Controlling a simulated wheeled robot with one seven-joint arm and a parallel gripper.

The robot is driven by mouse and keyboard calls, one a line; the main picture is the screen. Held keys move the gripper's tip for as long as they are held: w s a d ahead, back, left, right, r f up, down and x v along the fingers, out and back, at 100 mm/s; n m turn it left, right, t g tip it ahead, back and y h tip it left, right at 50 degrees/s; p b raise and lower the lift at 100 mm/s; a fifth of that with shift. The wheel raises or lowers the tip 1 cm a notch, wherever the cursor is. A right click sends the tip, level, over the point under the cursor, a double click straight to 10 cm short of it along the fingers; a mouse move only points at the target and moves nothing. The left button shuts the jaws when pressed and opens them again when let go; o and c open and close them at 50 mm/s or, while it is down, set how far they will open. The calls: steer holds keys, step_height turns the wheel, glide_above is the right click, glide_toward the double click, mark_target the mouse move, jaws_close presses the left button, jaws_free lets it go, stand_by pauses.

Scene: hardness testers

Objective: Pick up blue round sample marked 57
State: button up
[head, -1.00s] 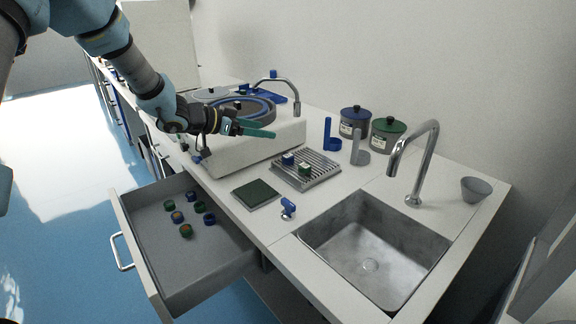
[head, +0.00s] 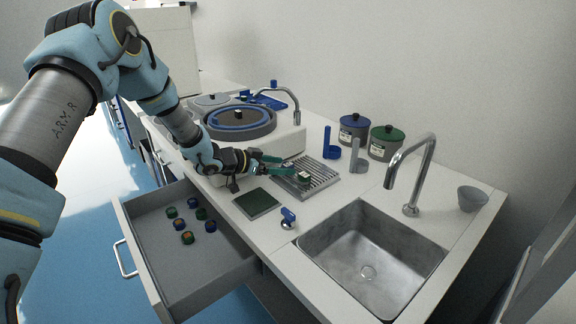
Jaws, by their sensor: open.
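A ribbed metal rack (head: 322,172) on the counter holds a green sample (head: 303,179) with a pale top. The blue sample beside it is largely hidden by my gripper (head: 287,167), whose teal fingers are open and reach over the rack's left part. I cannot tell whether the fingers are around the blue sample or just above it. Several more round samples, blue (head: 201,214) and green (head: 187,238), lie in the open drawer (head: 225,260). No number is readable on any sample.
A grinding machine with a round plate (head: 240,117) stands behind my gripper. A dark green pad (head: 257,203) and a small blue-handled valve (head: 288,218) lie in front. Right are a sink (head: 370,255), a tall faucet (head: 412,170), and lidded blue (head: 353,130) and green (head: 385,142) pots.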

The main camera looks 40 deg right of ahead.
steer(key=shift+s+d+f, duration=0.1)
steer(key=shift+d+f, duration=0.15)
steer(key=shift+d, duration=0.3)
steer(key=shift+c, duration=0.4)
jaws_close()
